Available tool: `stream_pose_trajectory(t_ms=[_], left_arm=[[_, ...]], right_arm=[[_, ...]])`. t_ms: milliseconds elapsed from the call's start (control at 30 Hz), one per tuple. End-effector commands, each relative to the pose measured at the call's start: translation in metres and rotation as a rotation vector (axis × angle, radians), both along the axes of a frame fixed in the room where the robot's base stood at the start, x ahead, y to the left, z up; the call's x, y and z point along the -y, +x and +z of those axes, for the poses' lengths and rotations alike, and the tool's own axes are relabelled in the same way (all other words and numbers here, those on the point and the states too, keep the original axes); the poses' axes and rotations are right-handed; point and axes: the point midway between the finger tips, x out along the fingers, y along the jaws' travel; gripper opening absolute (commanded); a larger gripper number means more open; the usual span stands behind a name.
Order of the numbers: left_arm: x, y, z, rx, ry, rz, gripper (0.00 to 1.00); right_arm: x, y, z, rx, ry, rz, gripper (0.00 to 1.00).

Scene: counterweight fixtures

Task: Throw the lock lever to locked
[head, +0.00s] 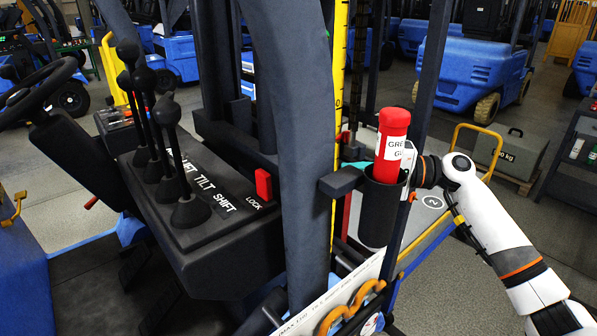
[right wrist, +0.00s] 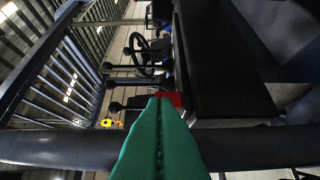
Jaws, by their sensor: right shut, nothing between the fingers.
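The red lock lever (head: 264,184) stands on the console beside the white word LOCK. In the right wrist view the red lever (right wrist: 174,98) shows just beyond the tips of my green fingers, partly covered by them. My right gripper (right wrist: 165,102) is shut and empty, pointing toward the lever. Whether it touches the lever cannot be told. In the head view only a bit of its teal fingers (head: 354,165) shows, beyond the dark post and to the right of the lever; the rest is hidden behind the red grease tube and its holder. My left gripper is not in view.
A thick dark post (head: 293,120) stands between the lever and my right arm. The red grease tube (head: 391,140) sits in a black holder (head: 378,212). Several black-knobbed levers (head: 167,112) rise from the console (head: 215,245), left of the lock lever. A yellow scale strip (head: 340,70) runs upright.

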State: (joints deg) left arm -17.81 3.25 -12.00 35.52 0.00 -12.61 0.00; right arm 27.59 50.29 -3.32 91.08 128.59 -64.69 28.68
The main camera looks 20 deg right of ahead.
Motion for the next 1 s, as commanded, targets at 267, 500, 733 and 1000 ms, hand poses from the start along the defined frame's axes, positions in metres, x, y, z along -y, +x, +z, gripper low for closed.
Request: stream_pose_trajectory(t_ms=[267,500,733,1000], left_arm=[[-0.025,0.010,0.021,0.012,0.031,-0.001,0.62],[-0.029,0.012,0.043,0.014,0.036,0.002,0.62],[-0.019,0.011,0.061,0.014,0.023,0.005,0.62],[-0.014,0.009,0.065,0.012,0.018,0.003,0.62]], right_arm=[[-0.036,0.016,0.005,0.001,0.002,0.003,0.00],[-0.083,0.039,0.006,0.001,0.003,0.002,0.00],[-0.116,0.032,0.004,0.000,-0.001,0.002,0.00],[-0.128,0.028,0.001,0.001,0.000,0.000,0.00]])
